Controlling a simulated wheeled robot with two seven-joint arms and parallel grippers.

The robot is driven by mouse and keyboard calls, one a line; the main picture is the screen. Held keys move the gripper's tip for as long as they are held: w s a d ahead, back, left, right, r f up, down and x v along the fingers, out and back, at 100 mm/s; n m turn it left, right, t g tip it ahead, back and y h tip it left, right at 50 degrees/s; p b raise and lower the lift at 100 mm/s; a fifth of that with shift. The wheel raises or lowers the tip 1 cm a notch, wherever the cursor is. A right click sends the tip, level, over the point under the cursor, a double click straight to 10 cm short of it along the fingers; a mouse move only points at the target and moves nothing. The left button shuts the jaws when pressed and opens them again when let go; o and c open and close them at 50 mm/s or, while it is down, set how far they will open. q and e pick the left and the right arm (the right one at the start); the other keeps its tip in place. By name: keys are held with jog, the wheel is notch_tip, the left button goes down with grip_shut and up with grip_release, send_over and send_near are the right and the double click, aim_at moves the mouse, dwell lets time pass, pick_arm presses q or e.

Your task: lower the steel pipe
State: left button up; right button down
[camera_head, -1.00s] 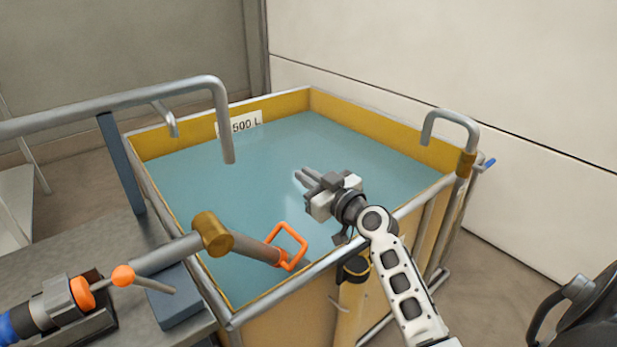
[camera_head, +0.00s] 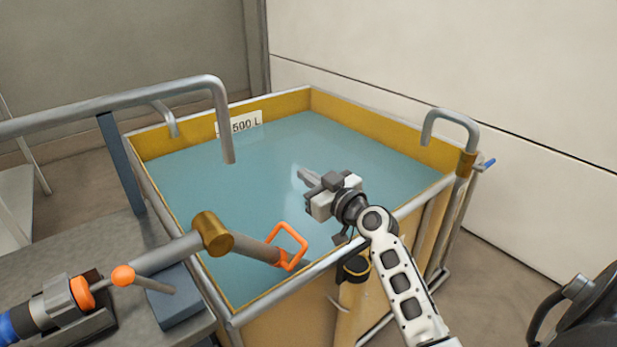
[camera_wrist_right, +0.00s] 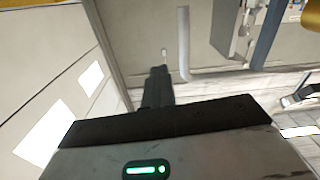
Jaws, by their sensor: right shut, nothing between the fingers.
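A steel pipe (camera_head: 250,246) runs right from a brass elbow (camera_head: 212,232) and slopes slightly down over the water inside the tank's near side. An orange loop handle (camera_head: 288,245) is fixed near its outer end. My right gripper (camera_head: 305,177) is above the water, up and to the right of the handle and apart from it. Its fingers are closed together and empty; they also show in the right wrist view (camera_wrist_right: 158,85). My left gripper is not in view.
The yellow-walled tank (camera_head: 380,133) holds blue-green water. A grey overhead pipe (camera_head: 226,125) bends down over its left side. A hooked pipe (camera_head: 451,115) stands at the right corner. A pump with a blue and orange body (camera_head: 60,305) sits on the grey bench at left.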

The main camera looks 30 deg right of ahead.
jog(key=c, duration=2.1)
grip_release()
jog(key=shift+c, duration=0.2)
jog(key=o, duration=0.7)
jog(key=s+d+b, duration=0.1)
jog(key=s+b, duration=0.2)
jog(key=s, duration=1.3)
